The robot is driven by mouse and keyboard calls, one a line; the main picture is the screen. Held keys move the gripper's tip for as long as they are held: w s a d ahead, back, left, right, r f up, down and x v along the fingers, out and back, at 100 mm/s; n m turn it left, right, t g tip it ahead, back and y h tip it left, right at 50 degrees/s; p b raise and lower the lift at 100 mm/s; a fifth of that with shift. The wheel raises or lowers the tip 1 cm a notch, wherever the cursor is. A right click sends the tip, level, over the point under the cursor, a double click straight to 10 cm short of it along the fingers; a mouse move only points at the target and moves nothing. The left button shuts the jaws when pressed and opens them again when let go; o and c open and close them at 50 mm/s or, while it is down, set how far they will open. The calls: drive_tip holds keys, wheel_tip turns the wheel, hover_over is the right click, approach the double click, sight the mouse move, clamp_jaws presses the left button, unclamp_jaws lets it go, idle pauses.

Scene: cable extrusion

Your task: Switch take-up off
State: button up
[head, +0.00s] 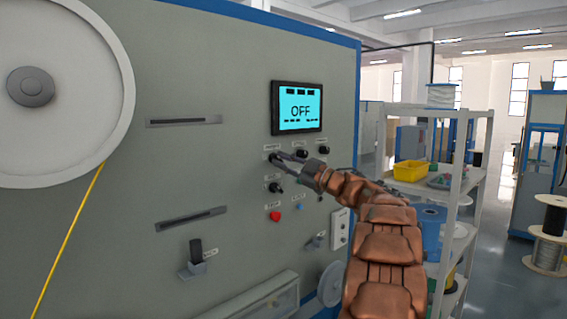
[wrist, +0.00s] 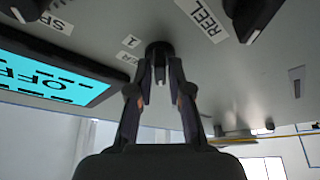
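The grey machine panel (head: 215,90) carries a screen (head: 300,108) that reads "OFF"; it also shows upside down in the wrist view (wrist: 45,75). Dark knobs sit below the screen. My gripper (head: 275,157) reaches in from the right to the left knob (wrist: 159,48) of the upper row. In the wrist view its two fingers (wrist: 160,80) lie on either side of this knob, closed in on it. A light pointer mark shows between the fingertips. The knob's label is not fully readable, and the fingers cover part of the knob.
Another upper-row knob (head: 323,150) is to the right, and a lower knob (head: 276,188) sits below. A red button (head: 275,216) is lower still. A large white reel (head: 60,120) with yellow cable is at left. A shelf with a yellow bin (head: 411,171) stands to the right.

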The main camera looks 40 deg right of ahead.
drive_tip(key=shift+o, duration=1.3)
drive_tip(key=v, duration=1.2)
drive_tip(key=shift+f, duration=0.15)
drive_tip(key=shift+s, duration=0.1)
